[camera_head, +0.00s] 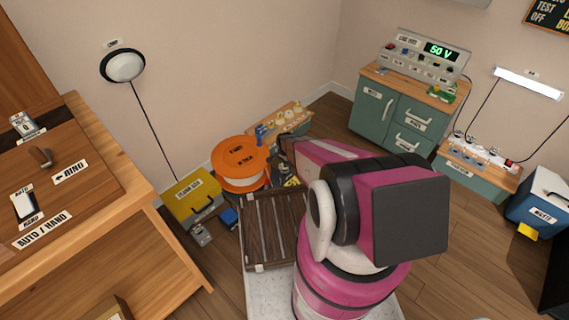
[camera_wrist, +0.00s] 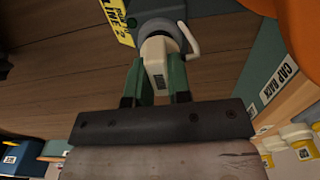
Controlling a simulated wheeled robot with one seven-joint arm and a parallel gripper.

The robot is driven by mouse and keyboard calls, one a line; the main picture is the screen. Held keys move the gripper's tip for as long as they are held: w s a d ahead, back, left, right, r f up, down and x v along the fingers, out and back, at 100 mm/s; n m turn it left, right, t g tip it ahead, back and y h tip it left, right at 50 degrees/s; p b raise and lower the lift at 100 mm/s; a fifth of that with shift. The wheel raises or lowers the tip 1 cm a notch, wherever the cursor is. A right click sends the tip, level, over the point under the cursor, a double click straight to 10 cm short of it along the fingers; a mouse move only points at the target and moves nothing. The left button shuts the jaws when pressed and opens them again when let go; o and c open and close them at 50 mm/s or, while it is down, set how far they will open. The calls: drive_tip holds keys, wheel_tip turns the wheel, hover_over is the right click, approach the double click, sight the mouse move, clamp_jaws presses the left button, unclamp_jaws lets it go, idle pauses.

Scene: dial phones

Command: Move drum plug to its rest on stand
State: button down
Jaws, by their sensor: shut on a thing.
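The drum plug (camera_wrist: 156,48) is a cream block with a dark label, a grey round part and a short cream prong. My gripper (camera_wrist: 157,76) has its green fingers on both sides of the plug's body in the wrist view. The orange cable drum (camera_head: 228,153) stands on the floor in the head view; an orange edge (camera_wrist: 303,22) shows at the wrist view's upper right. I cannot clearly make out the stand's rest; a yellow label (camera_wrist: 121,22) shows beside the plug, partly cut off.
The cap rack (camera_wrist: 272,92) with several yellow and white caps is on the wrist view's right. A yellow case (camera_head: 190,196) stands left of the drum. A slatted wooden crate (camera_head: 268,232) is in front of it. A green cabinet (camera_head: 388,112) stands at the back right.

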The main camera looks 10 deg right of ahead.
drive_tip(key=shift+f, duration=0.55)
drive_tip(key=c, duration=1)
unclamp_jaws()
drive_tip(key=c, duration=0.3)
drive_tip(key=shift+r, duration=0.1)
drive_tip(key=shift+r, duration=3.7)
